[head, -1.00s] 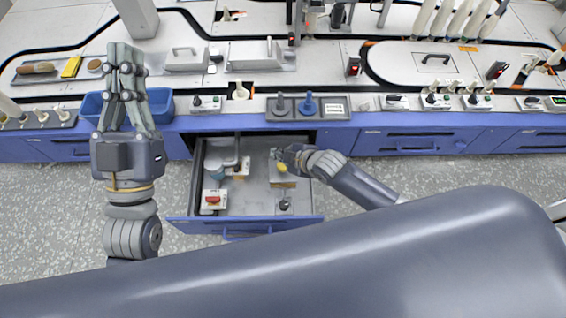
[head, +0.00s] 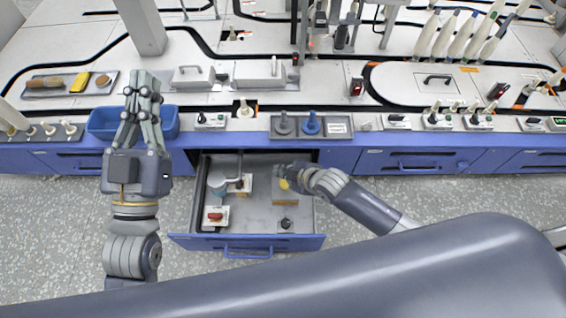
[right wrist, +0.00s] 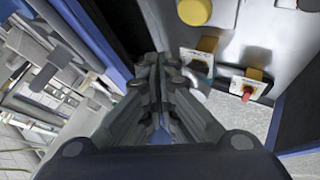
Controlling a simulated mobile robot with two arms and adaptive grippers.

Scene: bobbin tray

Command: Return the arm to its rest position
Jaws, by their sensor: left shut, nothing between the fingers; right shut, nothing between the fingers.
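My left gripper (head: 142,80) points away from me at the left in the head view, above and in front of the blue bin. Its fingers are together and hold nothing. My right gripper (head: 281,170) is over the open drawer (head: 245,242), beside a box with a yellow top (head: 284,185). Its fingertips are small and partly hidden there. In the right wrist view the right gripper (right wrist: 162,62) is shut and empty, with drawer contents beyond it at the upper right. I cannot tell its exact height above the drawer.
The blue bin (head: 97,128) stands at the counter's front edge. A tray (head: 339,126) with a grey and a blue bobbin piece is near the middle. A box with a red button (head: 215,216) and a black knob (head: 286,223) are in the drawer. Floor is clear left of the drawer.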

